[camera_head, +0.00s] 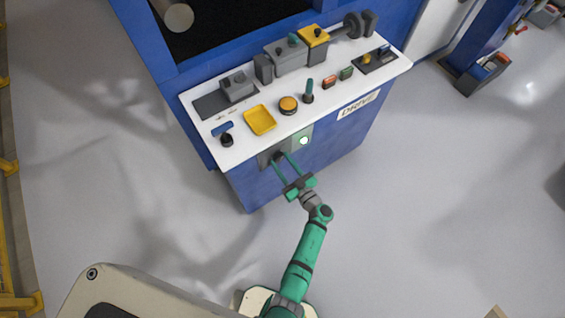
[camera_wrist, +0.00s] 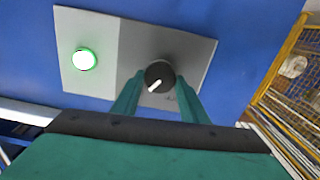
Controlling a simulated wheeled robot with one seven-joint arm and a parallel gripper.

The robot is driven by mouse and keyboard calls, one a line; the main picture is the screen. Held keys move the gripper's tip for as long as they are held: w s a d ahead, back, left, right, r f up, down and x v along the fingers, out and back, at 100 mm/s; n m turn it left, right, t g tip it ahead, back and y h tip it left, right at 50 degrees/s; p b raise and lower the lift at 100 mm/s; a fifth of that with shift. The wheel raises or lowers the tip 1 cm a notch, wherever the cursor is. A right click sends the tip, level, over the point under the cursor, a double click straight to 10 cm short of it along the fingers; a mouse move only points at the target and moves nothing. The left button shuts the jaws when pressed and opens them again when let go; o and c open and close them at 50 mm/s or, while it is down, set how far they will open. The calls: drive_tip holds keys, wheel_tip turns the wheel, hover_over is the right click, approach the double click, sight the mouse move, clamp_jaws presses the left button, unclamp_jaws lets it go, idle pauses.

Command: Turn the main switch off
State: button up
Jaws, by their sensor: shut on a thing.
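The main switch (camera_wrist: 159,75) is a round black rotary knob with a white pointer mark on a grey plate (camera_wrist: 190,48). In the wrist view its pointer is tilted towards the lower left. A lit green-white lamp (camera_wrist: 84,60) is on the same plate; it also shows in the head view (camera_head: 304,141). The plate is on the blue front of the machine, below the white panel top. My gripper (camera_wrist: 158,82) is at the knob, with one green finger on each side, shut on it. In the head view my gripper (camera_head: 279,160) partly hides the knob.
The white panel top (camera_head: 225,150) above carries a yellow tray (camera_head: 260,120), an orange button (camera_head: 289,104), a green-topped lever (camera_head: 308,92) and grey housings. A yellow fence (camera_wrist: 290,65) shows at the wrist view's right. Grey floor is clear around my arm.

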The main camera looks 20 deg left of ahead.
drive_tip(key=n, duration=0.3)
drive_tip(key=shift+n, duration=0.4)
drive_tip(key=n, duration=0.3)
drive_tip(key=shift+n, duration=0.3)
drive_tip(key=n, duration=0.6)
drive_tip(key=shift+s+f, duration=0.1)
drive_tip(key=shift+n, duration=0.4)
drive_tip(key=o, duration=1)
drive_tip(key=shift+o, duration=0.2)
drive_tip(key=v, duration=1)
drive_tip(key=shift+s+d, duration=0.3)
